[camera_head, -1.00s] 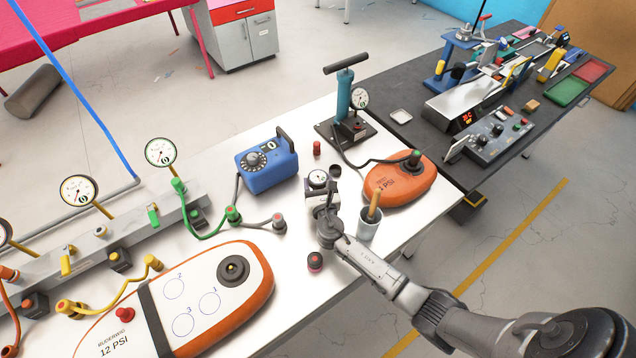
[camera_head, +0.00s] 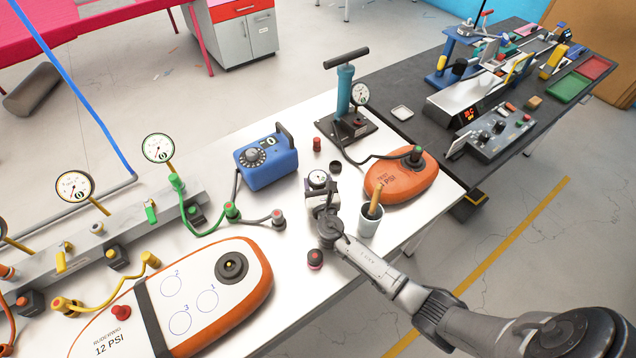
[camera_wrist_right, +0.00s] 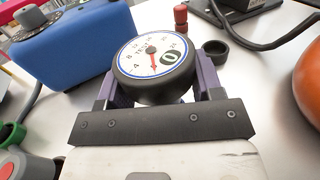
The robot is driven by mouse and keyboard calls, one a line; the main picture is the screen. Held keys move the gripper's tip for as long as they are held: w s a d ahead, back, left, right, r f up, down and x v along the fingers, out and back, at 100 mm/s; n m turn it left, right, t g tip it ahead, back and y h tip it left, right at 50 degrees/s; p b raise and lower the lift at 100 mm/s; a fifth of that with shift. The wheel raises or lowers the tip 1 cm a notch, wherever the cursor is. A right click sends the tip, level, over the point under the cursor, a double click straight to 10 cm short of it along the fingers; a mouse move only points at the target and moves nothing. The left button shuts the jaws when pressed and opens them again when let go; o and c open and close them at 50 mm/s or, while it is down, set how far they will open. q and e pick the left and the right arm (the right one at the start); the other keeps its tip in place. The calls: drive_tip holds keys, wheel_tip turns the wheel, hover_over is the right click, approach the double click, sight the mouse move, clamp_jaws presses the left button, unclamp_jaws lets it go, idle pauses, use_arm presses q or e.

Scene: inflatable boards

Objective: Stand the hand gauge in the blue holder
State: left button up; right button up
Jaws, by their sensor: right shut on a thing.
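The hand gauge (camera_head: 318,178) is a round white dial in a dark case; the right wrist view shows its face (camera_wrist_right: 154,56) upward. My right gripper (camera_head: 321,190) is shut on it, with a purple-grey finger on each side in the wrist view (camera_wrist_right: 155,85). Its base is hidden, so I cannot tell whether it touches the white table. No holder is plainly recognisable as the blue one. A small dark ring-shaped cup (camera_head: 336,166) sits just behind the gauge. My left gripper is not in view.
A cup (camera_head: 369,226) with a wooden-handled tool stands right of my gripper. A red-topped black knob (camera_head: 315,258) lies in front. An orange board (camera_head: 398,180) and a hand pump (camera_head: 345,95) stand behind right. A large white-and-orange board (camera_head: 200,300) lies front left.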

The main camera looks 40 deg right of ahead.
drive_tip(key=shift+f+b, duration=0.3)
drive_tip(key=shift+f, duration=0.05)
drive_tip(key=o, duration=1.2)
drive_tip(key=shift+c, duration=0.2)
drive_tip(key=shift+r, duration=0.1)
